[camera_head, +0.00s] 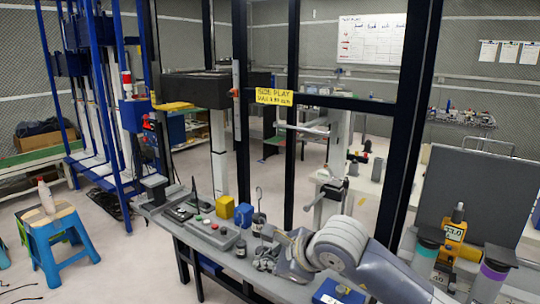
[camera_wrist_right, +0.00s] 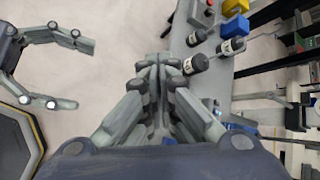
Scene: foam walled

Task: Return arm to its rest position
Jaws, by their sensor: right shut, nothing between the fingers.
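My right gripper (camera_head: 268,256) is at the lower middle of the head view, at the end of my grey and white arm that comes in from the lower right. Its fingers overlap the cluttered bench in the picture. In the right wrist view the right gripper (camera_wrist_right: 156,66) has its fingers together with nothing between them. My left gripper (camera_wrist_right: 72,72) shows at the left edge of the right wrist view, with its fingers spread and empty. The left arm is not seen in the head view.
The bench (camera_head: 160,217) holds a yellow block (camera_head: 225,207), a blue block (camera_head: 243,215) and small dark bottles (camera_wrist_right: 196,64). A blue stool (camera_head: 60,238) is at the left. Dark posts (camera_head: 412,110) rise behind the bench.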

